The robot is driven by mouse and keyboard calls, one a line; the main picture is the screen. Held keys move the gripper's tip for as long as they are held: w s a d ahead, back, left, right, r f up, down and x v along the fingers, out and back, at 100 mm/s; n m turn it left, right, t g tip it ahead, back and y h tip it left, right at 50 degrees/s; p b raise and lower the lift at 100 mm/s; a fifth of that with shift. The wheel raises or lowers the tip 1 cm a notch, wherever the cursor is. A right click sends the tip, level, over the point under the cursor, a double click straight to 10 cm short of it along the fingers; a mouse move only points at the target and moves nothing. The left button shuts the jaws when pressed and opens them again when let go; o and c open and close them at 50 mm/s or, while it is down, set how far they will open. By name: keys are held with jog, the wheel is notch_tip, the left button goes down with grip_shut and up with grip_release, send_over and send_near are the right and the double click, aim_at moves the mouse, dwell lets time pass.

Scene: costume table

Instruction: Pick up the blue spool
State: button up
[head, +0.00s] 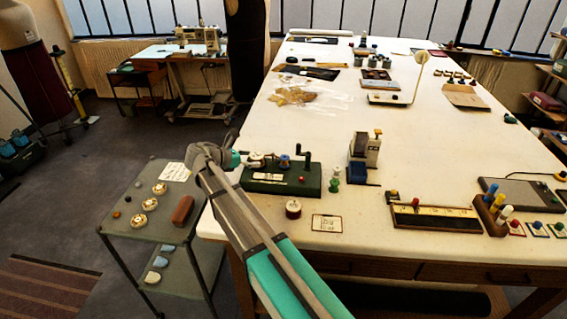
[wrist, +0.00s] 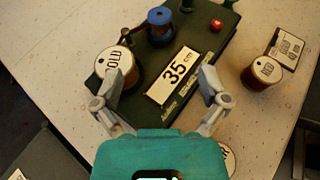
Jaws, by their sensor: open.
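The blue spool (wrist: 160,24) stands upright on the dark green device (wrist: 205,50) at the top of the wrist view. In the head view the blue spool (head: 284,161) sits on top of the green device (head: 262,183) near the table's left edge. My gripper (wrist: 158,88) is open and empty, above the near side of the device, with the spool beyond its fingertips. A spool with a label reading GOLD (wrist: 119,68) is close to the left finger.
A dark red spool (head: 293,209) and a small card (head: 326,223) lie in front of the device. A green pawn-like piece (head: 334,182) and a block-shaped machine (head: 365,155) stand to its right. A low trolley (head: 150,230) is at the left.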

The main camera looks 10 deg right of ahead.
aim_at(282, 158)
jog(key=shift+b+x, duration=1.65)
jog(key=shift+x, duration=2.7)
jog(key=shift+w+f, duration=0.1)
jog(key=b+x, duration=0.2)
jog(key=x, duration=0.2)
jog(key=shift+f, duration=0.15)
jog(key=shift+w+d, duration=0.15)
jog(key=shift+d, duration=0.3)
jog(key=c, duration=1)
jog(key=shift+c, duration=0.2)
